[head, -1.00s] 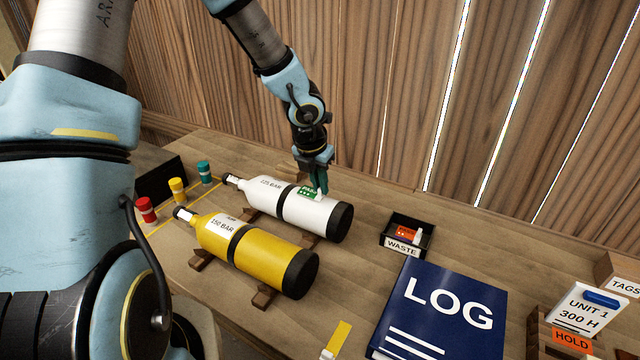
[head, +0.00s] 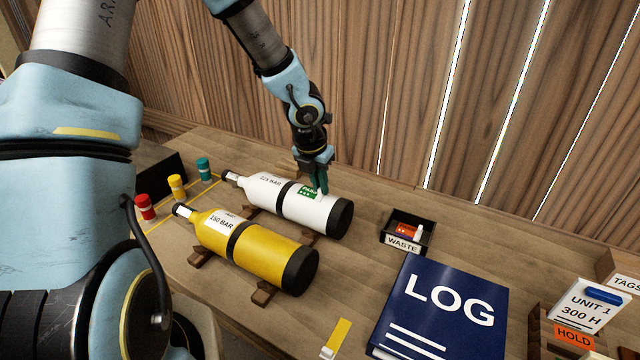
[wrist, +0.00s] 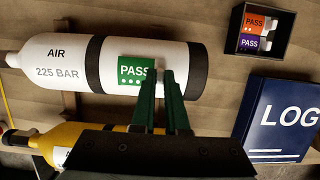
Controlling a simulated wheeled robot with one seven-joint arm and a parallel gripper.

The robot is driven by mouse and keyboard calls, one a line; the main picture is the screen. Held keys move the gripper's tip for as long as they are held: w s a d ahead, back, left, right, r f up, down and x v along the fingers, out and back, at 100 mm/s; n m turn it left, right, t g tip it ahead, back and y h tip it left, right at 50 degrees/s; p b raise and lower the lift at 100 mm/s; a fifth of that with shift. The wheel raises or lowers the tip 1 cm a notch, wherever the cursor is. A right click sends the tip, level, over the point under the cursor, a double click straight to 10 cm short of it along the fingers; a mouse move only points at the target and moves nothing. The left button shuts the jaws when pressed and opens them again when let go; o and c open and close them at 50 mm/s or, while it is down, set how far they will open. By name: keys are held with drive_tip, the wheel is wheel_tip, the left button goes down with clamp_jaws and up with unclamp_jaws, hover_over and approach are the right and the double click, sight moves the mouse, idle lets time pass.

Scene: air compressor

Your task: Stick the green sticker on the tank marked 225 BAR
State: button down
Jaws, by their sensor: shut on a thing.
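The white tank (head: 325,212) marked 225 BAR lies on its side on the bench. In the wrist view the white tank (wrist: 60,62) shows AIR and 225 BAR at left. The green PASS sticker (wrist: 133,75) appears level and flat against the white body, between the two black bands; it also shows in the head view (head: 307,192). Whether its whole face touches cannot be told. My gripper (wrist: 163,78) is shut on the sticker's pale tab at its right edge, over the tank. The gripper also shows in the head view (head: 320,188).
A yellow 150 BAR tank (head: 270,258) lies in front, parallel. A black WASTE box (head: 408,234) holding orange and purple stickers is to the right. A blue LOG book (head: 445,310) lies front right. Red, yellow and teal small cylinders (head: 176,188) stand left.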

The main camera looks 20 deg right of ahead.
idle(0.3)
drive_tip(key=c, duration=0.8)
unclamp_jaws()
drive_tip(key=shift+c, duration=0.2)
drive_tip(key=p+v, duration=0.3)
drive_tip(key=v, duration=0.8)
drive_tip(key=s+a+m+y+b, duration=0.1)
drive_tip(key=s+a+m+b, duration=0.1)
drive_tip(key=a+m, duration=1.1)
drive_tip(key=s+a+f+m+y+b, duration=0.1)
drive_tip(key=s+a+m+b, duration=0.1)
drive_tip(key=a+m, duration=1.1)
drive_tip(key=shift+a+m, duration=0.4)
drive_tip(key=shift+a, duration=0.65)
